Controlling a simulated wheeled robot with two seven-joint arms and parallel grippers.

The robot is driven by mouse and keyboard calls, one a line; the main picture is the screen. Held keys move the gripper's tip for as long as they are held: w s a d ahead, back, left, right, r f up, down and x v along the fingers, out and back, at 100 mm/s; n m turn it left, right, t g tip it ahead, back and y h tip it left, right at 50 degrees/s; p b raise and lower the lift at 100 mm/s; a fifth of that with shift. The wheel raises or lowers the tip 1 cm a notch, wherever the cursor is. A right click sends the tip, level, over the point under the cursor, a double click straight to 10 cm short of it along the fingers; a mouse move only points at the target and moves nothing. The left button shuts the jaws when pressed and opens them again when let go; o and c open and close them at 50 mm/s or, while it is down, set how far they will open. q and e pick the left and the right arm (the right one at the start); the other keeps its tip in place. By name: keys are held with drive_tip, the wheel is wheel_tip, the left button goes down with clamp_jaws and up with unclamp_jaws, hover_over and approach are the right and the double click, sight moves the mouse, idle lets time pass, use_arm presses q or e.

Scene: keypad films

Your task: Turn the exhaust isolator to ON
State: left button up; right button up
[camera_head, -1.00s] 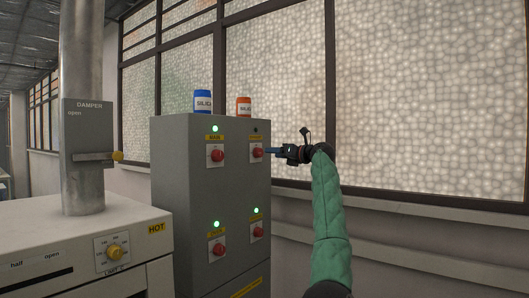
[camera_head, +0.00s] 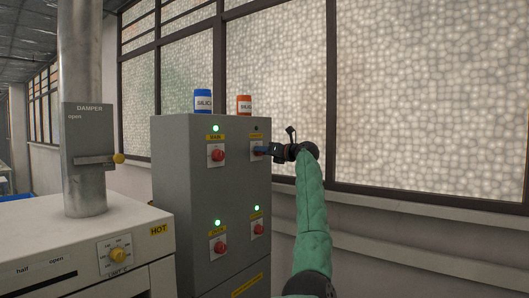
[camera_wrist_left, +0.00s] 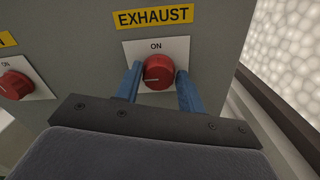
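The exhaust isolator is a round red knob (camera_wrist_left: 158,72) on a white plate under a yellow EXHAUST label (camera_wrist_left: 154,17). ON is printed above the knob, and its pale pointer mark points left, away from ON. My left gripper (camera_wrist_left: 160,70) is open, with one blue finger on each side of the knob; I cannot tell whether they touch it. In the head view the left gripper (camera_head: 263,151) is at the upper right switch of the grey cabinet (camera_head: 180,215) and mostly hides the knob. The lamp (camera_head: 255,128) above this switch is dark. My right gripper is not in view.
Other red knobs sit close by: upper left (camera_head: 217,154), lower left (camera_head: 219,247) and lower right (camera_head: 258,229), each with a lit green lamp. Blue (camera_head: 202,101) and orange (camera_head: 244,105) silica containers stand on the cabinet. A hot oven (camera_head: 70,235) stands at left.

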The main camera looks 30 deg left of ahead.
use_arm(q)
drive_tip(key=c, duration=0.5)
drive_tip(key=shift+c, duration=0.2)
drive_tip(key=shift+w+f+m+b, duration=0.1)
drive_tip(key=shift+m+b, duration=1.05)
drive_tip(key=shift+m, duration=3.25)
drive_tip(key=shift+f+m+b, duration=0.1)
drive_tip(key=shift+m+b, duration=1)
drive_tip(key=shift+m, duration=3.3)
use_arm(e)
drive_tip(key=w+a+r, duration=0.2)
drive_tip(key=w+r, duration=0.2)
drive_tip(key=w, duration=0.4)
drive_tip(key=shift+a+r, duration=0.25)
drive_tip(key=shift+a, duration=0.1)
use_arm(q)
drive_tip(key=shift+m, duration=0.3)
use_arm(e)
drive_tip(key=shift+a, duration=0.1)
